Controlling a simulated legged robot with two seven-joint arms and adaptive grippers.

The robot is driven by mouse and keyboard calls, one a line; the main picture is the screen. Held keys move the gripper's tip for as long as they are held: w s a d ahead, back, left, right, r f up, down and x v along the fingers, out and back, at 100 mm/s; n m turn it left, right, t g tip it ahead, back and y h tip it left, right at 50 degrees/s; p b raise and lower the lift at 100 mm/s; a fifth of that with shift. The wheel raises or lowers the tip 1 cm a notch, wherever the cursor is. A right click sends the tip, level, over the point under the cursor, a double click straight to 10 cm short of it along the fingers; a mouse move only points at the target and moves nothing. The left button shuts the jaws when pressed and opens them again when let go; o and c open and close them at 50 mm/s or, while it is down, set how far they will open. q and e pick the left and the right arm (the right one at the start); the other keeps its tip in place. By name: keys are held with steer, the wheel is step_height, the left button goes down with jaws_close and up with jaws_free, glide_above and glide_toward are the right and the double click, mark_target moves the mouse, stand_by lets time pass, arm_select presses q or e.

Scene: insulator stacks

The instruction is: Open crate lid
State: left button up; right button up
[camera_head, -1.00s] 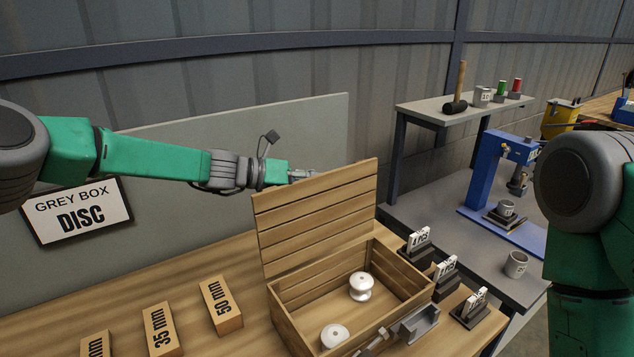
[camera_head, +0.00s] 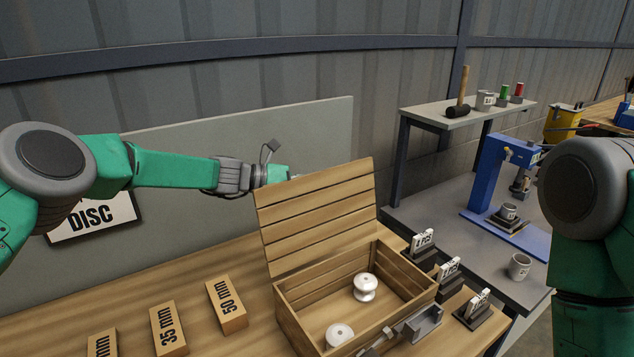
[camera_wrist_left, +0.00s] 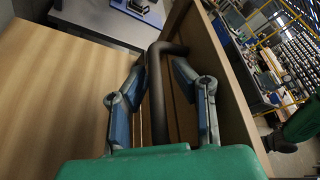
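The wooden crate (camera_head: 300,328) stands on the bench with its slatted lid (camera_head: 318,222) raised roughly upright along the back. The interior is exposed. My left gripper (camera_wrist_left: 160,68) is behind the lid; in the head view its hand shows above the lid's left top corner and its fingertips are hidden. In the left wrist view, a dark bent handle (camera_wrist_left: 157,100) beside the lid's wooden board (camera_wrist_left: 215,90) runs between the two fingers. The fingers look spread, one on each side of it. My right gripper is out of view; only part of the right arm shows.
Two white insulators (camera_head: 365,287) (camera_head: 339,334) are in the crate. Labelled wooden blocks (camera_head: 227,305) lie to its left. Small card holders (camera_head: 447,277) stand to its right. A blue press (camera_head: 492,180) is on the grey side table. A grey panel (camera_head: 330,130) stands behind.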

arm_select(q)
steer(key=shift+w+a+r, duration=0.1)
steer(key=shift+r, duration=0.05)
steer(key=shift+r, duration=0.1)
steer(key=shift+a, duration=0.25)
steer(key=v, duration=1.1)
steer(key=shift+a, duration=0.35)
steer(key=shift+d, duration=0.1)
